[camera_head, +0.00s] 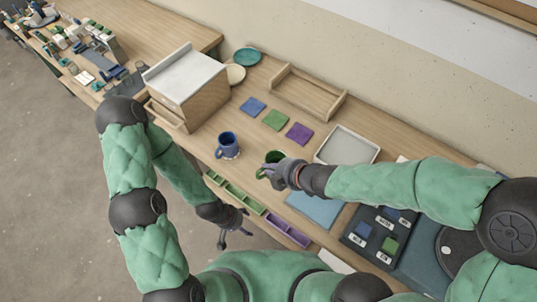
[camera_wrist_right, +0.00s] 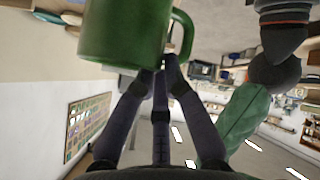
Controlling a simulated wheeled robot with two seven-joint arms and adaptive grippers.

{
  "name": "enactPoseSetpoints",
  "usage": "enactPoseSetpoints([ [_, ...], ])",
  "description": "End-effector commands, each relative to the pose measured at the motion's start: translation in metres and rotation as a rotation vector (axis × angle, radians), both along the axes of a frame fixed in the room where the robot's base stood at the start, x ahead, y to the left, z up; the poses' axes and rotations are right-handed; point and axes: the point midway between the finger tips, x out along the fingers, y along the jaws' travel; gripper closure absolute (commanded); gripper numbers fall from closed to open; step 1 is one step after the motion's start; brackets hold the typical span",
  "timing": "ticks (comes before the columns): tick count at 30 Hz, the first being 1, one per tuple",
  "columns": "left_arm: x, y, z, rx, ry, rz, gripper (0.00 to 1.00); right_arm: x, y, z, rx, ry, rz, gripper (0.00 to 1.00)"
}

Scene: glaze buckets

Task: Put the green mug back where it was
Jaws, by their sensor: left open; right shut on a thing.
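The green mug (camera_head: 274,158) is at my right gripper (camera_head: 272,170) in the head view, over the middle of the wooden bench. My right gripper is shut on it. In the right wrist view the mug (camera_wrist_right: 125,32) fills the top, with its handle at the right next to the fingers (camera_wrist_right: 165,72). My fingers and hand hide part of the mug in the head view, and I cannot tell whether its base touches the bench. My left gripper (camera_head: 235,236) is open and empty, below the bench's front edge.
A blue mug (camera_head: 228,146) stands left of the green mug. Blue (camera_head: 253,106), green (camera_head: 275,120) and purple (camera_head: 299,132) squares lie behind. A white-topped box (camera_head: 187,75), wooden rack (camera_head: 305,95), pale tray (camera_head: 347,146) and dark labelled panel (camera_head: 378,236) surround the work area.

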Motion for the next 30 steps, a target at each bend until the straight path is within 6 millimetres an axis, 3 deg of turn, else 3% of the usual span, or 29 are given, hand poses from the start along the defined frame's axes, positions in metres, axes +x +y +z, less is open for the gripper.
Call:
enactPoseSetpoints([
  [12, 0.000, 0.000, -0.005, 0.000, 0.000, 0.000, 0.27, 0.072, 0.003, -0.033, 0.001, 0.001, -0.001, 1.00],
  [18, 0.000, 0.000, -0.017, 0.000, 0.000, 0.000, 0.27, 0.099, 0.004, -0.068, 0.001, 0.001, -0.001, 1.00],
  [30, 0.000, 0.000, -0.022, 0.000, 0.000, 0.000, 0.27, 0.122, 0.005, -0.093, 0.001, 0.000, -0.001, 1.00],
])
